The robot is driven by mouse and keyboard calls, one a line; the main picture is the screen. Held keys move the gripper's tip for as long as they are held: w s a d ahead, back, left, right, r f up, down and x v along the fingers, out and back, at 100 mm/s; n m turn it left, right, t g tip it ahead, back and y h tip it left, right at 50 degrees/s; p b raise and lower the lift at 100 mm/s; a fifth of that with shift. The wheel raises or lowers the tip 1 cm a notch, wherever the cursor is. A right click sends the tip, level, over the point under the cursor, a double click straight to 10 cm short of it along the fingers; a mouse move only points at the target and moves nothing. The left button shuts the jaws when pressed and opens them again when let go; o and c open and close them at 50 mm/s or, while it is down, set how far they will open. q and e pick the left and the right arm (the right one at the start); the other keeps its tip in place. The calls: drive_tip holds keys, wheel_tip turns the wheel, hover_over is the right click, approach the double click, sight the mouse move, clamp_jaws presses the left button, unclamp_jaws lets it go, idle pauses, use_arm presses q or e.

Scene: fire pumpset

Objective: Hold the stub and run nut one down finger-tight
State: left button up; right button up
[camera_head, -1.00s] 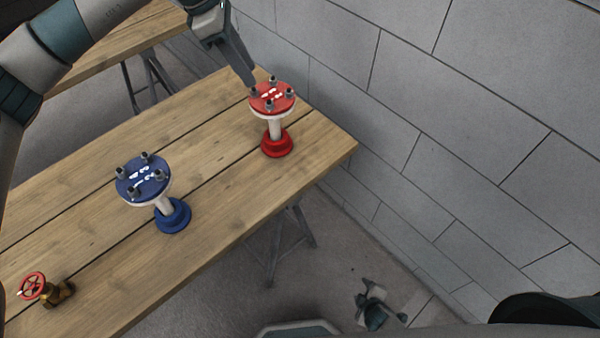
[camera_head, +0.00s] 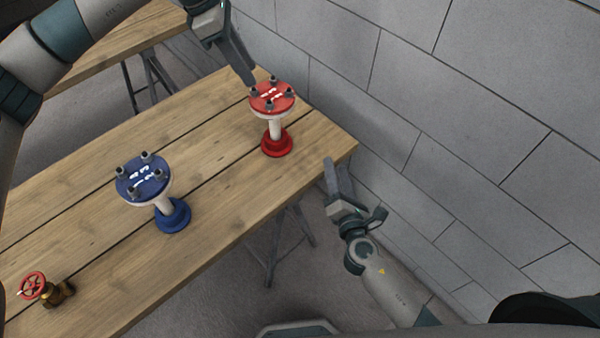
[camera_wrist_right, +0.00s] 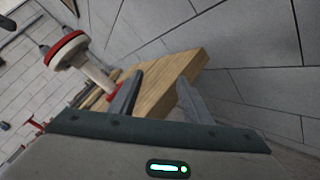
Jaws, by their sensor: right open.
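The red-topped stub (camera_head: 276,130) stands upright on the wooden table near its far right corner, with several dark nuts or bolt ends on its round flange. My left gripper (camera_head: 250,76) reaches down from the top of the head view, its fingertips at the flange's back left edge. Whether it touches a nut, or is open or shut, I cannot tell. My right gripper (camera_head: 354,187) is open and empty, beyond the table's right edge, apart from the stub. In the right wrist view the stub (camera_wrist_right: 88,70) shows tilted at upper left, beyond the open fingers (camera_wrist_right: 160,82).
A blue-topped stub (camera_head: 166,203) with several nuts stands mid-table. A brass valve with a red handwheel (camera_head: 34,286) sits at the near left. A grey block wall (camera_head: 450,130) runs close along the right. The table (camera_head: 225,190) is bare between the stubs.

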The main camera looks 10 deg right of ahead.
sight(277, 131)
drive_tip(key=s+a+r+n+y, duration=0.1)
drive_tip(key=a+r+n+y, duration=0.1)
drive_tip(key=a+n, duration=0.3)
drive_tip(key=s+a+r+n+y, duration=0.1)
drive_tip(key=a+r+n+y, duration=0.1)
drive_tip(key=a+n, duration=0.3)
drive_tip(key=shift+s+r+n+y, duration=0.25)
drive_tip(key=shift+n+y, duration=0.05)
drive_tip(key=shift+n, duration=1)
drive_tip(key=shift+w+a, duration=0.15)
drive_tip(key=x, duration=1.7)
clamp_jaws()
